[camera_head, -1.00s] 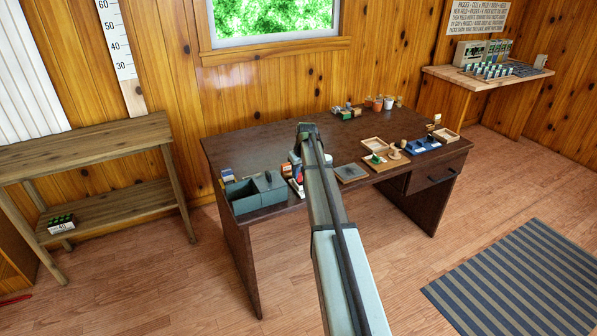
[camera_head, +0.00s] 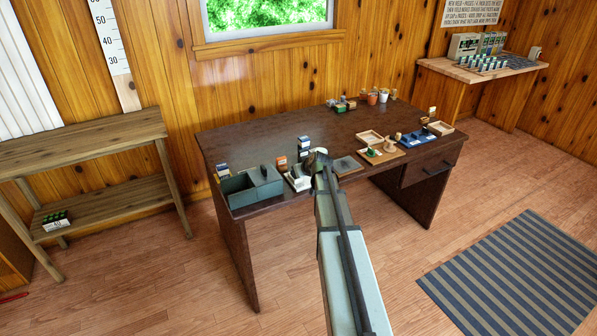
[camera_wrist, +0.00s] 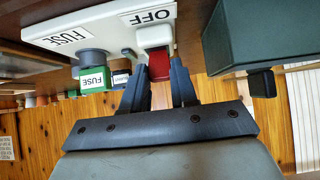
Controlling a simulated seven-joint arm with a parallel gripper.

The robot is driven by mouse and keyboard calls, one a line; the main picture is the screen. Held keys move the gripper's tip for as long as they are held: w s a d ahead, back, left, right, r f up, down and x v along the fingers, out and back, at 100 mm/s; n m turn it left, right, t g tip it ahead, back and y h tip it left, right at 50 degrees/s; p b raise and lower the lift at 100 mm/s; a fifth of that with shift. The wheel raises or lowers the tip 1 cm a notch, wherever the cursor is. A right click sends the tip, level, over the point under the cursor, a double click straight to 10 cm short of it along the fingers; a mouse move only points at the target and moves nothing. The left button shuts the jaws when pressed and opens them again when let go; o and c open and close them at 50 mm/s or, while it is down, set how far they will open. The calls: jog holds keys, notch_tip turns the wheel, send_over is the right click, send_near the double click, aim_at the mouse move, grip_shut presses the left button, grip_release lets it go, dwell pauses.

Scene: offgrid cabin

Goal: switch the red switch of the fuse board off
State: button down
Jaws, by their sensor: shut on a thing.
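The fuse board is a white block (camera_wrist: 100,30) with OFF and FUSE labels in the wrist view. In the head view it is a small white piece (camera_head: 297,183) at the desk's front edge, partly hidden by my arm. The red switch (camera_wrist: 159,66) sticks out beside the OFF label, with a white part next to it. My gripper (camera_wrist: 159,78) has its two dark fingers on either side of the red switch, shut on it. In the head view my gripper (camera_head: 319,156) is at the board's right side. A green fuse (camera_wrist: 95,78) sits by the FUSE label.
A grey-green box (camera_head: 240,198) stands close left of the board; a dark green block (camera_wrist: 250,40) shows near my fingers in the wrist view. The desk's back middle is clear.

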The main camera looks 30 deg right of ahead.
dwell(0.4)
jog(key=c, duration=0.9)
grip_release()
jog(key=v, duration=1.3)
jog(key=shift+s+r, duration=0.3)
